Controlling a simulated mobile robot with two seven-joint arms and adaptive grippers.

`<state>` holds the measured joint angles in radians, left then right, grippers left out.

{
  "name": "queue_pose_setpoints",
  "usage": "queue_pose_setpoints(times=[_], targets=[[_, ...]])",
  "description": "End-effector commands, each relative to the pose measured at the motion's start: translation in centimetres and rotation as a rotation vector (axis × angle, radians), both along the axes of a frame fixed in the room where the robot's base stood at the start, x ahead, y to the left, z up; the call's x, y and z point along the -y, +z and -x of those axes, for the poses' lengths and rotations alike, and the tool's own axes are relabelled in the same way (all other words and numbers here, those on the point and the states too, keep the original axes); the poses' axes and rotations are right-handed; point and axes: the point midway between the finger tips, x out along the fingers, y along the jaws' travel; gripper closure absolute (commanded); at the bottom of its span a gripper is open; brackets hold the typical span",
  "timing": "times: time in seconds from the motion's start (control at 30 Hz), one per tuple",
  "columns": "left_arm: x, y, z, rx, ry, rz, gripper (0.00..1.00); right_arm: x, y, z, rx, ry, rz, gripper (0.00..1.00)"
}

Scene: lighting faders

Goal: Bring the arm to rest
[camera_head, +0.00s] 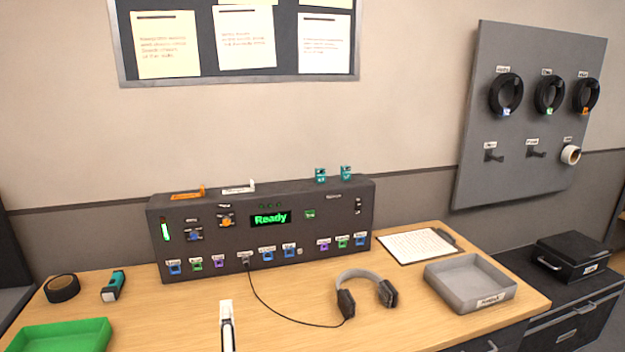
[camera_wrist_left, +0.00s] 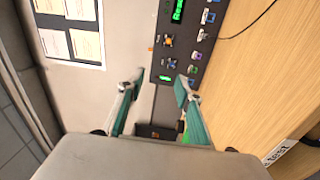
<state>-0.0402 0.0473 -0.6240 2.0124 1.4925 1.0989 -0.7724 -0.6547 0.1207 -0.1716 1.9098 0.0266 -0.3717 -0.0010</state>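My left gripper (camera_head: 227,322) comes up from the bottom edge of the head view, in front of the dark control panel (camera_head: 265,229) and seen nearly edge-on. In the left wrist view its two teal-padded fingers (camera_wrist_left: 158,90) stand apart with nothing between them. The panel is behind the fingertips and the gripper looks clear of it. The panel's display (camera_head: 270,218) reads "Ready" in green. A lit green fader slot (camera_head: 165,232) is at its left end, and a dark slider (camera_head: 358,206) is at its right end. My right gripper is not in view.
Headphones (camera_head: 367,288) lie on the wooden table, their cable plugged into the panel. A grey tray (camera_head: 508,292) and clipboard (camera_head: 418,245) are at the right. A green tray (camera_head: 62,337), tape roll (camera_head: 62,288) and teal-black item (camera_head: 113,286) are at the left.

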Motion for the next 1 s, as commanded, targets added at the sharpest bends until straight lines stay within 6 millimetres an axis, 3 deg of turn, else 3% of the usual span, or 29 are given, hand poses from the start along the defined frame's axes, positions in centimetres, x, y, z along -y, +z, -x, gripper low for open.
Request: queue_pose_setpoints(times=[0.1, 0.23, 0.37, 0.53, 0.7, 0.83, 1.0], targets=[[-0.9, 0.3, 1.2, 0.072, -0.009, -0.176, 0.65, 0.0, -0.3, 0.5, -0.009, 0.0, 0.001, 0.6], [-0.4, -0.1, 2.7, 0.129, -0.064, -0.409, 0.65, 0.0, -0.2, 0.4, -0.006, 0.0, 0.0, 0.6], [1.5, -3.4, 4.7, 0.119, -0.182, -0.699, 0.65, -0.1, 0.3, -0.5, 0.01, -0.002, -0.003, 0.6], [3.1, -13.3, 8.6, -0.039, -0.42, -1.101, 0.65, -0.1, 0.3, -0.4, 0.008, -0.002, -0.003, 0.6], [1.1, -23.6, 13.4, -0.273, -0.626, -1.382, 0.65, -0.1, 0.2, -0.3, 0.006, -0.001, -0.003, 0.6], [-1.8, -29.4, 17.0, -0.444, -0.736, -1.526, 0.65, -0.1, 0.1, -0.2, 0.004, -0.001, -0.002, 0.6], [-4.8, -33.3, 20.2, -0.59, -0.813, -1.63, 0.65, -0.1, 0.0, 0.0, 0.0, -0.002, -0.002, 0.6]])
